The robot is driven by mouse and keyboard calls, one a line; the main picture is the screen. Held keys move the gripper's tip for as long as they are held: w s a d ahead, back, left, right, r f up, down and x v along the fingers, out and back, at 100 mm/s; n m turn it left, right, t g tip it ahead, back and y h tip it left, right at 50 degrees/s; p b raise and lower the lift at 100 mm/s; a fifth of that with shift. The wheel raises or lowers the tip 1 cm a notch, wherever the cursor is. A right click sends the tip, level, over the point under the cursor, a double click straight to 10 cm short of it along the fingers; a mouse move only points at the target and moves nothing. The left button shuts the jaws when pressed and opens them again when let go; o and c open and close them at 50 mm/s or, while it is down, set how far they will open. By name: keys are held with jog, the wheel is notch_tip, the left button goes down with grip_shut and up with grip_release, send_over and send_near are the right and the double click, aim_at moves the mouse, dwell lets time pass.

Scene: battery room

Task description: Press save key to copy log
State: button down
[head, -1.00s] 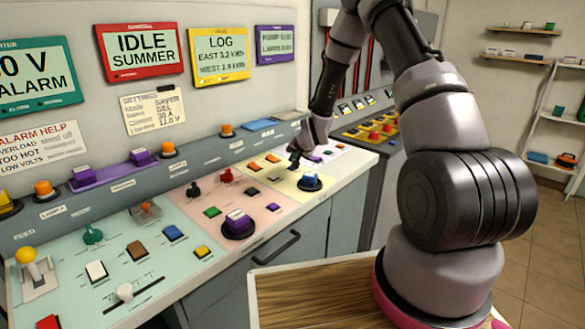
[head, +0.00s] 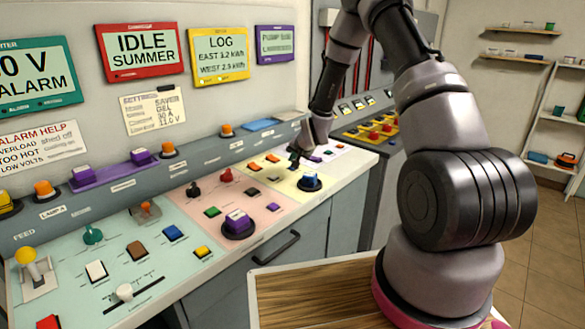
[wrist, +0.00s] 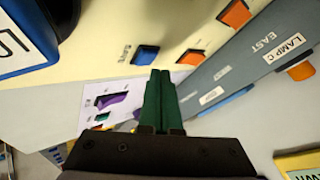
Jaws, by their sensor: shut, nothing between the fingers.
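The blue save key (wrist: 145,55) sits on the cream panel in the wrist view, beside a label that seems to read SAVE. My gripper (wrist: 160,74) is shut and empty, its green fingertips just beside the key's near edge in that picture; I cannot tell whether they touch it. In the head view my gripper (head: 295,160) is low over the cream panel section and hides the key. The yellow LOG display (head: 219,56) on the wall shows EAST and WEST readings.
Orange keys (wrist: 191,57) lie beside the save key. A purple button (head: 238,222) and several switches fill the panel to the left.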

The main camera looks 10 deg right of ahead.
dwell(0.7)
jog(key=shift+f, duration=0.4)
jog(key=shift+f, duration=0.45)
dwell(0.5)
dwell(0.4)
jog(key=shift+r, duration=0.85)
jog(key=shift+r, duration=0.1)
jog(key=shift+r, duration=2.4)
